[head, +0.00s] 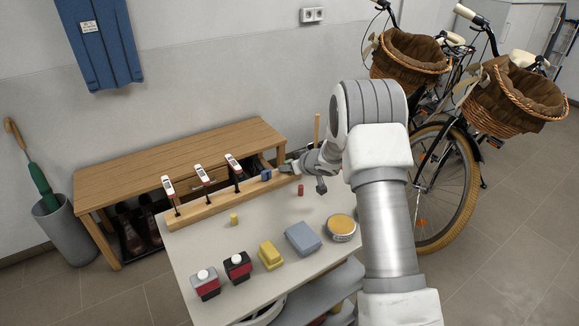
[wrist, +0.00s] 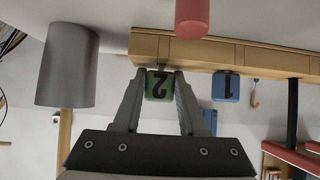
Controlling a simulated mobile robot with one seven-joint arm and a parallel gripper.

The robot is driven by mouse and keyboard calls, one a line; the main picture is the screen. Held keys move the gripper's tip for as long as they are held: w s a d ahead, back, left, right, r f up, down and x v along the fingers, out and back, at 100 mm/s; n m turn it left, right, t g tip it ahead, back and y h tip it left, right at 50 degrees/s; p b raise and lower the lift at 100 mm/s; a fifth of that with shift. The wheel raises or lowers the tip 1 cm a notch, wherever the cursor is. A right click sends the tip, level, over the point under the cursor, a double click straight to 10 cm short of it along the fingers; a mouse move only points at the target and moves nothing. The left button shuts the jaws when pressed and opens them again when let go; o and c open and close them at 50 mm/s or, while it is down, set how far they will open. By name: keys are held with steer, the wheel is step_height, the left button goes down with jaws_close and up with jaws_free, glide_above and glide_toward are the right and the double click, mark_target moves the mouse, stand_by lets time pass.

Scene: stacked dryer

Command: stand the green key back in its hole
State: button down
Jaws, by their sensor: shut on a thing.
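The green key (wrist: 159,86), marked 2, is between the two fingers of my gripper (wrist: 160,82), which is shut on it. In the wrist view, which is upside down, the key meets the edge of the wooden rack (wrist: 260,57); I cannot tell whether any of it is inside a hole. The blue key (wrist: 225,88), marked 1, stands in the rack beside it. In the head view my gripper (head: 287,168) is at the right end of the rack (head: 205,210), next to the blue key (head: 266,175). The green key is mostly hidden there.
A red cylinder (head: 300,190) stands on the table near my gripper. Several red-and-white handled tools (head: 202,173) stand along the rack. A yellow cylinder (head: 234,219), boxes and a round tin (head: 342,226) sit further forward. A wooden bench (head: 180,160) is behind.

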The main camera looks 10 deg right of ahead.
steer(key=shift+f, duration=0.15)
steer(key=shift+c, duration=1.9)
jaws_free()
steer(key=shift+s+f, duration=0.1)
steer(key=shift+a, duration=0.1)
steer(key=p+v, duration=0.4)
steer(key=v, duration=1.3)
steer(key=s+d+r+m+h+p, duration=0.15)
steer(key=s+r, duration=0.25)
steer(key=r, duration=0.4)
steer(key=s+d+r+m+h+p, duration=0.1)
steer(key=s+r+h+p, duration=0.2)
steer(key=r, duration=0.5)
steer(key=s+d+r+m+h+p, duration=0.1)
steer(key=s+r+h+p, duration=0.1)
steer(key=s+r, duration=0.35)
steer(key=s+a+r+g+y+p, duration=0.1)
steer(key=s+a+r, duration=0.3)
steer(key=s, duration=0.6)
steer(key=s+a+r+g+y+p, duration=0.1)
steer(key=s+a+r+g+p, duration=0.2)
steer(key=s, duration=0.8)
steer(key=shift+s+a+r+m+p, duration=0.25)
steer(key=shift+a+r+m+p, duration=0.25)
steer(key=shift+a+p, duration=0.35)
